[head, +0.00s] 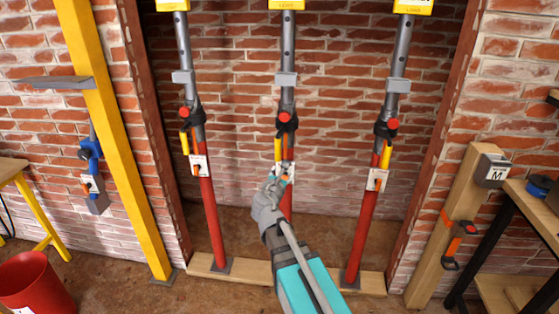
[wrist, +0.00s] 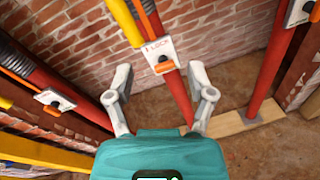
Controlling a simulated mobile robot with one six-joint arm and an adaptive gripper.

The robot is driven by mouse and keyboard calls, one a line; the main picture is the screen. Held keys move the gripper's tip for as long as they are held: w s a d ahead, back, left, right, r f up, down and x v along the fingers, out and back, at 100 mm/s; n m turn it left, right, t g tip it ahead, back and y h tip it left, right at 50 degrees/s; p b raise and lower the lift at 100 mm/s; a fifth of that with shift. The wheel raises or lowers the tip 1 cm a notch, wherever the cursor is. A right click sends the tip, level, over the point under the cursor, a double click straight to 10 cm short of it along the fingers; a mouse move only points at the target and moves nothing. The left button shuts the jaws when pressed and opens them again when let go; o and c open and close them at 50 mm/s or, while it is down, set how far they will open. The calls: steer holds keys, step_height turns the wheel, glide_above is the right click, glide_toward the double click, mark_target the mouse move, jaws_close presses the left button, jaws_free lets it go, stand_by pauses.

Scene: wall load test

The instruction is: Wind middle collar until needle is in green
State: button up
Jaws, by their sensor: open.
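The middle prop has a grey upper tube and a red lower tube. Its dark middle collar (head: 287,124) has a red knob (head: 284,117) and a hanging yellow handle (head: 279,148). Below it is a white lock plate with an orange lever, which shows in the wrist view (wrist: 160,55). My gripper (head: 275,183) is in front of the middle prop, below the collar and by the lock plate. In the wrist view its open, empty fingers (wrist: 160,75) lie either side of the red tube and plate; contact cannot be told. The top yellow box (head: 287,4) is cut off; no needle shows.
Similar left (head: 193,125) and right (head: 385,128) props flank the middle one on a wooden sill (head: 245,270). A yellow post (head: 120,140) and red bucket (head: 35,285) are left. A wooden post (head: 450,225) and bench are right. Brick wall stands behind.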

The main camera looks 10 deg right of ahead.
steer(key=a+n, duration=0.1)
steer(key=w+a+n+t+y, duration=0.1)
steer(key=n, duration=0.1)
steer(key=a+n+b, duration=0.1)
steer(key=shift+w+r+n+t+y, duration=0.1)
steer(key=shift+w+n+t+y, duration=0.2)
steer(key=shift+n+t, duration=0.1)
